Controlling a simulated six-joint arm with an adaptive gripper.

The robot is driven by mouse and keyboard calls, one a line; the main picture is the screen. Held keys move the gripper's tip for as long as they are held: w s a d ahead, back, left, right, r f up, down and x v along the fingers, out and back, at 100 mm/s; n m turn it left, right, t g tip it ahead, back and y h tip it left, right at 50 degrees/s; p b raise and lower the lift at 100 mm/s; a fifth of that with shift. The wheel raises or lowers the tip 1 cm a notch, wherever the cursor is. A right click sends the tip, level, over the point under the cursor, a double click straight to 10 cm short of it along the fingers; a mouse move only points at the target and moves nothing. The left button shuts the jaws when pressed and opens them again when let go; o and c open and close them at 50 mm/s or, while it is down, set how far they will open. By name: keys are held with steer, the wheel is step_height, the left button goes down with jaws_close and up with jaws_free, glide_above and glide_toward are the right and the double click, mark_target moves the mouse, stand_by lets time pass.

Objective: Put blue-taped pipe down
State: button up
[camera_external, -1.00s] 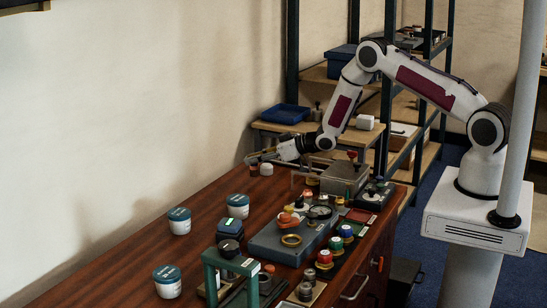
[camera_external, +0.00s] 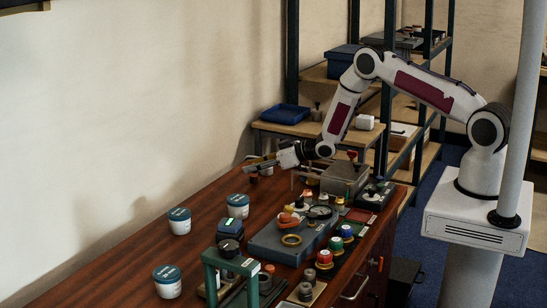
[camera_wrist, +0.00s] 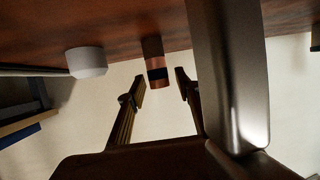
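The copper pipe (camera_wrist: 155,62) with a dark blue band near its end stands on the wooden table, which shows at the top of the wrist view. A small reddish-brown piece at the far end of the table in the external view (camera_external: 253,177) appears to be the same pipe. My gripper (camera_wrist: 162,86) is open, its two fingertips apart. The pipe's banded end shows in the gap between the fingertips, just beyond them, with no contact visible. My gripper (camera_external: 262,163) also shows in the external view, low over the table's far end.
A white round cap (camera_wrist: 87,62) stands beside the pipe. A shiny metal bar (camera_wrist: 228,75) fills the right of the wrist view. A grey metal block (camera_external: 345,178) and several small parts crowd the table's right side. White jars (camera_external: 180,221) stand on the left.

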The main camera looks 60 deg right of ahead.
steer(key=shift+r, duration=0.2)
steer(key=shift+s+d+r, duration=0.1)
steer(key=shift+s, duration=0.15)
steer(key=shift+v, duration=1.7)
step_height(320, 180, up, 7)
steer(key=shift+s, duration=0.45)
steer(key=shift+r, duration=0.25)
